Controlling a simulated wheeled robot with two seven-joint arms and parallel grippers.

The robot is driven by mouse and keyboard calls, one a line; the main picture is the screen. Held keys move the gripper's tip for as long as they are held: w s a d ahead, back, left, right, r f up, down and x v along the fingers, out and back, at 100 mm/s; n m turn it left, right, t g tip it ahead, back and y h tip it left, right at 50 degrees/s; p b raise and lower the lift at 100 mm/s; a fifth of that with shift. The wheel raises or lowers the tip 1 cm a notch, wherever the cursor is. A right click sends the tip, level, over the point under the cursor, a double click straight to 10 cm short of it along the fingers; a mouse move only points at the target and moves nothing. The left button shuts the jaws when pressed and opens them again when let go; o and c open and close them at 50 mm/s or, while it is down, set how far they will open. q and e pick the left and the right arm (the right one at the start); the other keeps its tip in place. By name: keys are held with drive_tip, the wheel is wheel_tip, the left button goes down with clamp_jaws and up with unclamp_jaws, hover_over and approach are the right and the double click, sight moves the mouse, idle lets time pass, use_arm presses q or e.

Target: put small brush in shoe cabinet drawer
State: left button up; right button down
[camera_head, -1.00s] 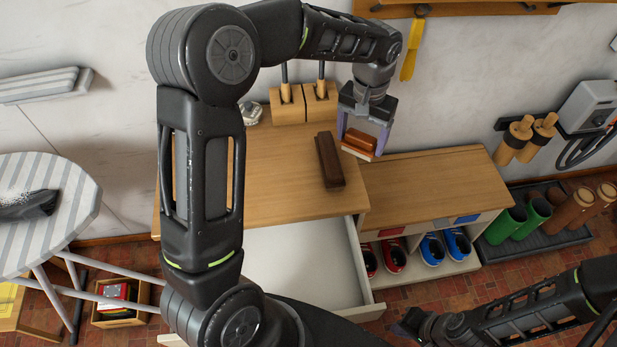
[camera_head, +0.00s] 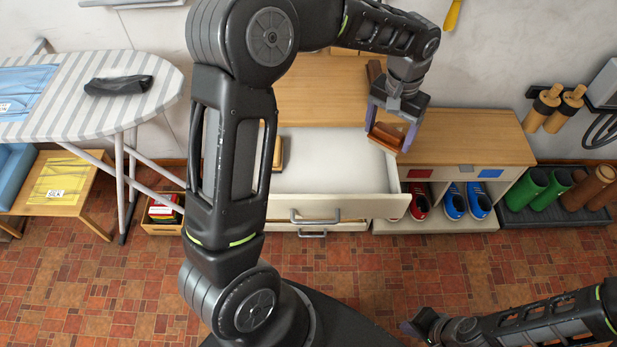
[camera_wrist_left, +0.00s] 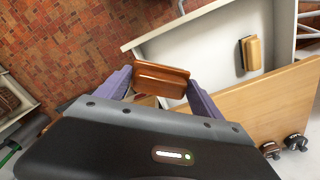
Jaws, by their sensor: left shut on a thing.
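My left gripper (camera_head: 392,128) is shut on a small reddish-brown brush (camera_head: 387,136), held in the air by the right side wall of the open drawer. The brush also shows between the fingers in the left wrist view (camera_wrist_left: 161,78), overlapping a corner of the drawer there. The white drawer (camera_head: 335,160) of the shoe cabinet (camera_head: 315,97) is pulled out. A light wooden brush (camera_wrist_left: 250,53) lies inside it, partly hidden behind my arm in the head view (camera_head: 279,153). My right gripper (camera_head: 416,326) is low at the right; its jaws are unclear.
Red and blue shoes (camera_head: 454,201) sit in the open shelf right of the drawer. An ironing board (camera_head: 95,100) stands at the left. The drawer's middle looks clear.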

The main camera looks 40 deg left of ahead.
use_arm(q)
drive_tip(key=shift+w+f, duration=0.1)
drive_tip(key=shift+w, duration=0.1)
drive_tip(key=s+a+f+m+b, duration=0.1)
drive_tip(key=a+f+m+b, duration=0.5)
drive_tip(key=a+f+b, duration=0.4)
drive_tip(key=m+b, duration=0.5)
drive_tip(key=b, duration=0.1)
hover_over(314, 172)
wheel_tip(314, 172, down, 3)
drive_tip(key=shift+r, duration=0.25)
drive_tip(key=shift+f, duration=3.2)
drive_tip(key=shift+f, duration=1.85)
